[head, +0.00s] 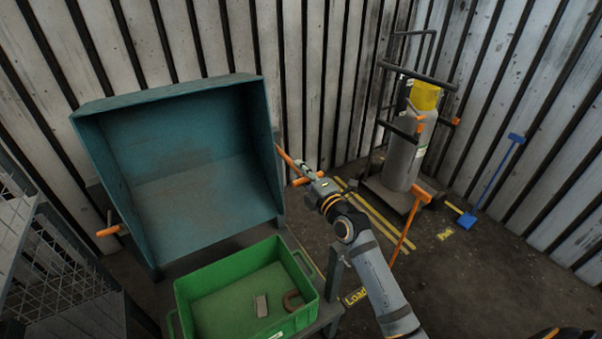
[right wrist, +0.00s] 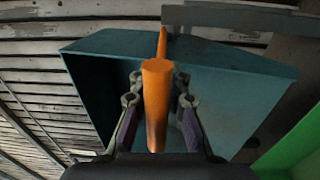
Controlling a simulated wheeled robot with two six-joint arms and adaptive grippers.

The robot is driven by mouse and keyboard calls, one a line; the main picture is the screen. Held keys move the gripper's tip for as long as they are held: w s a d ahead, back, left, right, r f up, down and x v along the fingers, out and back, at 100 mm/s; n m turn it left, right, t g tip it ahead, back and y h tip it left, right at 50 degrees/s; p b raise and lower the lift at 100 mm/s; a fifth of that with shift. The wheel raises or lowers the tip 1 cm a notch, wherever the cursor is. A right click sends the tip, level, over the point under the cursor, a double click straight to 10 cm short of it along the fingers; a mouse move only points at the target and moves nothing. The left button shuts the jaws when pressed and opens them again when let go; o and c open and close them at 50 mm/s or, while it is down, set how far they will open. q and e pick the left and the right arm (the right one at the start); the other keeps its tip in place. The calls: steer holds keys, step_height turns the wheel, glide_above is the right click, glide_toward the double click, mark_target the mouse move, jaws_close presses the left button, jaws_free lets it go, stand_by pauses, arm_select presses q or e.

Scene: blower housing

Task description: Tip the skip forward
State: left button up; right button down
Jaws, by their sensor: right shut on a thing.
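The skip (head: 205,200) is a teal open box in the middle left of the head view. It is tilted, with its open side facing me, and the inside that shows looks empty. An orange handle (head: 108,231) sticks out at its left side. My right gripper (head: 305,170) is at the skip's right side, shut on an orange handle (head: 284,156). In the right wrist view the orange handle (right wrist: 156,105) stands between the two fingers, with the teal skip (right wrist: 225,85) behind it. My left gripper is not in view.
A green tray (head: 180,300) sits just in front of the skip, holding a grey block (head: 261,306) and a rusty curved piece (head: 293,300). A wire cage (head: 30,235) stands at the left. A gas cylinder (head: 401,160) on a trolley and a blue shovel (head: 467,221) stand at the right.

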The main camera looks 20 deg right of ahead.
steer(key=shift+f, duration=0.35)
steer(key=c, duration=1.8)
jaws_free()
steer(key=o, duration=0.5)
steer(key=shift+r, duration=0.1)
steer(key=v, duration=0.7)
steer(key=shift+s, duration=0.25)
